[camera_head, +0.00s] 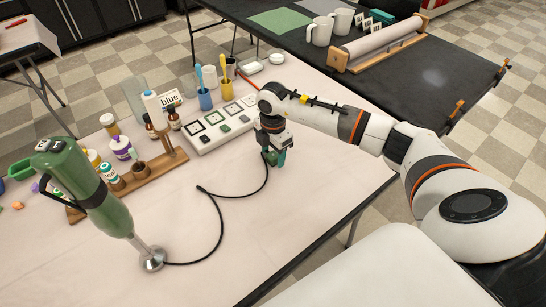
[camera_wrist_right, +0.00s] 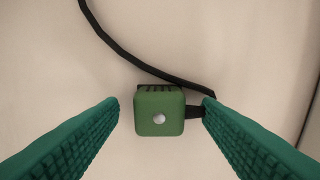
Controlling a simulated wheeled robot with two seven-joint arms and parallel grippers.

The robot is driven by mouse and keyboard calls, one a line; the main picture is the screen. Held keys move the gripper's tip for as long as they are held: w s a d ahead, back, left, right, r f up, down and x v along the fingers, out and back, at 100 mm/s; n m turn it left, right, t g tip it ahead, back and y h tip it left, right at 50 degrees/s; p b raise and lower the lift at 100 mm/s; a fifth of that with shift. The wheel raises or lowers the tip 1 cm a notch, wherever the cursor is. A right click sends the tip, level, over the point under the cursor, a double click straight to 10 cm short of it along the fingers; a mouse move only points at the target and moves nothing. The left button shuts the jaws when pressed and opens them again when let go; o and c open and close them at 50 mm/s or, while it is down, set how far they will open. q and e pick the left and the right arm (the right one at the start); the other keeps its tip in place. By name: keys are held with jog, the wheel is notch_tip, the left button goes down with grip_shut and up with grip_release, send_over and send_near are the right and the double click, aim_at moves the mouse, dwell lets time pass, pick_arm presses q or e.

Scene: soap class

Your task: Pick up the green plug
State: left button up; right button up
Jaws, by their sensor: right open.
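The green plug (camera_wrist_right: 158,112) is a small, boxy block with a round light spot on its face, lying on the pale table. A black cable (camera_wrist_right: 130,57) runs from its side. My right gripper (camera_wrist_right: 161,104) is open, with one green ridged finger on each side of the plug; gaps show between plug and fingers. In the head view the right gripper (camera_head: 276,161) points down over the table, and the plug (camera_head: 267,156) is partly hidden beside its fingers. The cable (camera_head: 222,221) curves across the table to the green hand blender (camera_head: 105,205). My left gripper is not in view.
A white panel (camera_head: 221,127) with several square markers lies behind the gripper. A wooden rack (camera_head: 150,176), bottles and cups (camera_head: 205,100) stand at the left and back. A dark table (camera_head: 400,75) with mugs and a roller is behind. The front table area is clear.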

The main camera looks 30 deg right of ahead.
aim_at(273, 155)
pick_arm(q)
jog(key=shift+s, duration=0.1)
pick_arm(e)
jog(key=c, duration=1)
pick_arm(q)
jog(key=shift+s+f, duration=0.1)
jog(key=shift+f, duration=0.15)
pick_arm(e)
notch_tip(273, 155, up, 10)
jog(key=shift+r, duration=0.1)
